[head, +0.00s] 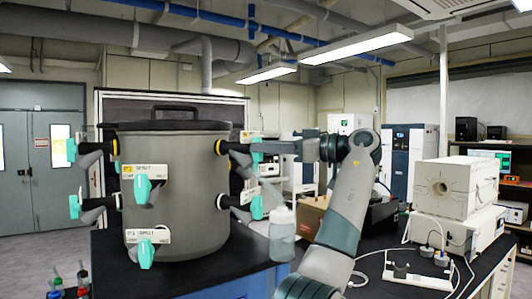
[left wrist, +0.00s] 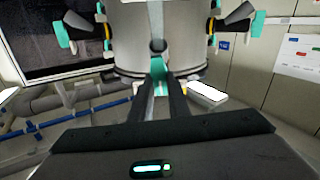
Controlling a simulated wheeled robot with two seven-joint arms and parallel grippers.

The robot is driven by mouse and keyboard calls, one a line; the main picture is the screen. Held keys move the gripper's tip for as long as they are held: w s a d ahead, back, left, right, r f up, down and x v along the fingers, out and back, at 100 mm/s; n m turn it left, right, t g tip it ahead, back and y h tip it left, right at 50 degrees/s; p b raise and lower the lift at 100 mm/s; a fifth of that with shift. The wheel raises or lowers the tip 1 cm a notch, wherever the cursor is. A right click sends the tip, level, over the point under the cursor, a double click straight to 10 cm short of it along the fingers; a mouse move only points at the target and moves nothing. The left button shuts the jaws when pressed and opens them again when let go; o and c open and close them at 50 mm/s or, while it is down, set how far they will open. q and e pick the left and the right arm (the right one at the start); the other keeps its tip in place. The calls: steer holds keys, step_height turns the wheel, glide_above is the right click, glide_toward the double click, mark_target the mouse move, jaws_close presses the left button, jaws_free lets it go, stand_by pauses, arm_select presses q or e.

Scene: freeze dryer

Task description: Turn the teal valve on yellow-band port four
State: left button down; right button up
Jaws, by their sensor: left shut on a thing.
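The grey drum of the freeze dryer (head: 178,190) stands on a black bench, with teal valves on black ports around its side. Its upper right port has a yellow band (head: 219,147) and a teal valve (head: 257,158) pointing right. My left gripper (head: 272,147) reaches that valve from the right and is shut on it. In the left wrist view the fingers (left wrist: 160,82) close around a teal valve (left wrist: 158,67) in front of the drum (left wrist: 128,48). The fingers partly hide the valve. My right gripper is not in view.
Another teal valve (head: 256,207) sits just below the held one. A clear bottle (head: 282,235) stands under my left arm. A brown box (head: 312,215) and a white furnace (head: 455,187) are on the right. Small bottles (head: 82,282) stand at lower left.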

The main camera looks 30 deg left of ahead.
arm_select(q)
steer(key=n+b, duration=0.1)
steer(key=n, duration=0.4)
steer(key=shift+s+f+n, duration=0.1)
steer(key=shift+s+n, duration=0.05)
steer(key=shift+n, duration=0.15)
steer(key=n+b, duration=0.1)
steer(key=n, duration=0.4)
stand_by(0.4)
steer(key=c, duration=1.7)
jaws_free()
steer(key=shift+d, duration=0.15)
